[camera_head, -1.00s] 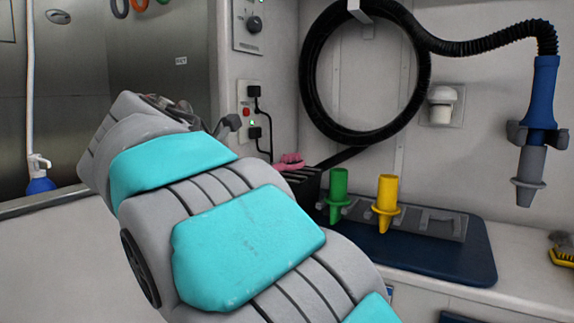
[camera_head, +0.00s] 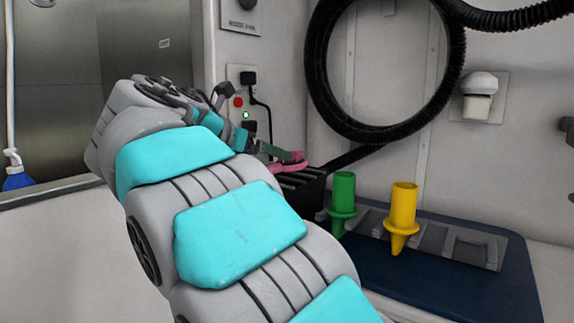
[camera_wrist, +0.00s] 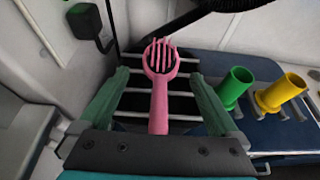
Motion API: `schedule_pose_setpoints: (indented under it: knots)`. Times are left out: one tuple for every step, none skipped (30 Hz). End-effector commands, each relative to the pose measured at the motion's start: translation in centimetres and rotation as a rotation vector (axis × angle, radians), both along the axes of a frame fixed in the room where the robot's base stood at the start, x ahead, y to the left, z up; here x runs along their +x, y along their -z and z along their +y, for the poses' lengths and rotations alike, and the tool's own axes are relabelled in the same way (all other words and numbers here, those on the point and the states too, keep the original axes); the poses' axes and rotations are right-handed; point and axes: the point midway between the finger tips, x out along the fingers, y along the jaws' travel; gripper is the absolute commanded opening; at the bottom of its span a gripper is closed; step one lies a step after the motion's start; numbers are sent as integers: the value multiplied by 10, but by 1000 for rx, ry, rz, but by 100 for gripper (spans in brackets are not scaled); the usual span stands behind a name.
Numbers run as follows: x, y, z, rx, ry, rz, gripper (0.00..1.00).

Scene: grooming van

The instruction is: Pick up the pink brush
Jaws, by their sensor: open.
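The pink brush (camera_wrist: 160,88) lies on a dark slotted rack (camera_wrist: 188,95) in the wrist view, its slotted head away from me and its handle toward my gripper. In the head view the pink brush (camera_head: 290,163) shows only in part behind my arm. My gripper (camera_wrist: 162,80) is open, with one green finger on each side of the brush. A gap shows between the brush and each finger. The near end of the handle is hidden by the gripper body. I cannot tell how far above the rack the fingers are.
A green nozzle (camera_head: 343,200) and a yellow nozzle (camera_head: 402,212) stand in a grey holder on a dark blue mat (camera_head: 440,290), right of the rack. A power outlet with a plug (camera_head: 247,78) is on the wall behind. A black hose (camera_head: 455,70) hangs in a loop above.

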Motion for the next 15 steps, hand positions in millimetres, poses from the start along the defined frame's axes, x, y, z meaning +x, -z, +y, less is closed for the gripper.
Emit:
schedule_pose_setpoints:
  knots:
    - [3, 3, -3, -1, 0, 1, 98]
    - [5, 5, -4, -1, 0, 1, 98]
    - [8, 7, -6, 0, 0, 1, 98]
    - [10, 9, -9, 0, -1, 3, 98]
    - [13, 11, -12, -1, 0, 3, 98]
    - [17, 15, -15, 1, 0, 5, 98]
    - [20, 17, -18, -1, 0, 4, 98]
    - [22, 19, -20, -1, 1, 5, 98]
    - [27, 21, -24, 0, 2, 5, 98]
    - [30, 22, -27, 0, 2, 4, 98]
    - [32, 22, -29, 0, 2, 4, 98]
    - [34, 23, -30, 0, 1, 3, 98]
    - [36, 24, -31, 0, 1, 3, 98]
    - [37, 24, -32, 0, 1, 2, 98]
    - [38, 24, -33, -1, 1, 1, 98]
